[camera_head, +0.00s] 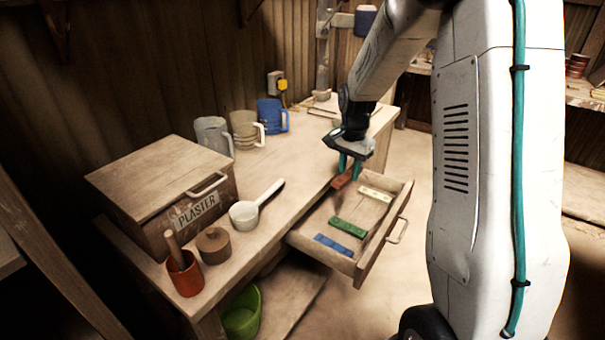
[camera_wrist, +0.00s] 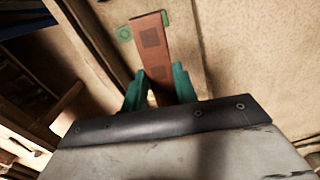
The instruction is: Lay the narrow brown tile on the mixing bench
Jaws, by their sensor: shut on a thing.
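The narrow brown tile (camera_head: 342,181) is reddish brown and is held between the teal fingers of my gripper (camera_head: 349,166), just above the open drawer's back left part. In the wrist view the tile (camera_wrist: 152,42) points away from my gripper (camera_wrist: 158,88), with darker squares on its face. The fingers are shut on its near end. A wooden bench (camera_head: 300,150), which looks like the mixing bench, stands left of the gripper, with the drawer (camera_head: 372,262) pulled out of its front. The drawer holds a blue tile (camera_head: 333,245), a green tile (camera_head: 347,228) and a cream tile (camera_head: 375,194).
The bench top between the jugs and drawer is clear.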

